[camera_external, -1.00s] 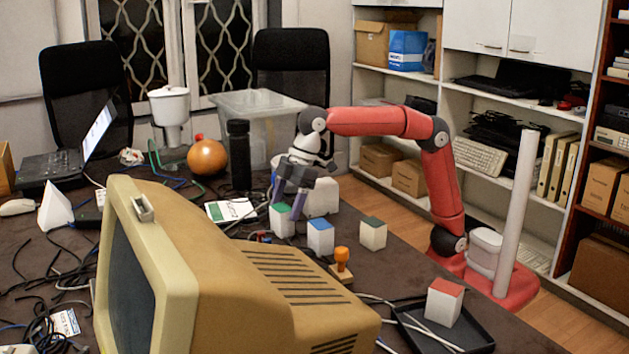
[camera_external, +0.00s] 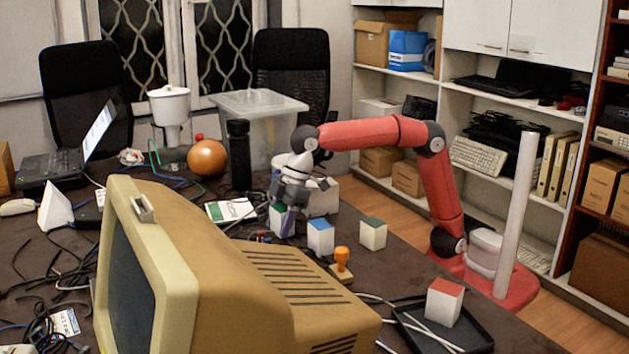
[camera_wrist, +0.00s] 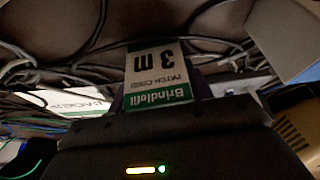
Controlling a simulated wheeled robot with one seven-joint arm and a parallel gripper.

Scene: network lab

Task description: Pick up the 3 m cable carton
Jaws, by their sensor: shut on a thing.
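The 3 m cable carton (camera_external: 278,222) is a small white box with a green top on the dark table, left of a blue-topped carton (camera_external: 320,238). In the wrist view its label (camera_wrist: 158,75) reads "3 m" and "patch cord", upside down, with green bands. My gripper (camera_external: 284,212) points down over it and is shut on it, with a finger on each side. The fingers hide part of the carton. In the external view it seems to be at table height; I cannot tell if its base touches.
A larger white box (camera_external: 323,197) stands close behind right. A dark-green-topped carton (camera_external: 373,234) and an orange-handled stamp (camera_external: 342,262) are to the right. A black tray (camera_external: 470,335) holds a red-topped carton (camera_external: 443,304). Cables and a beige monitor (camera_external: 220,265) lie near.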

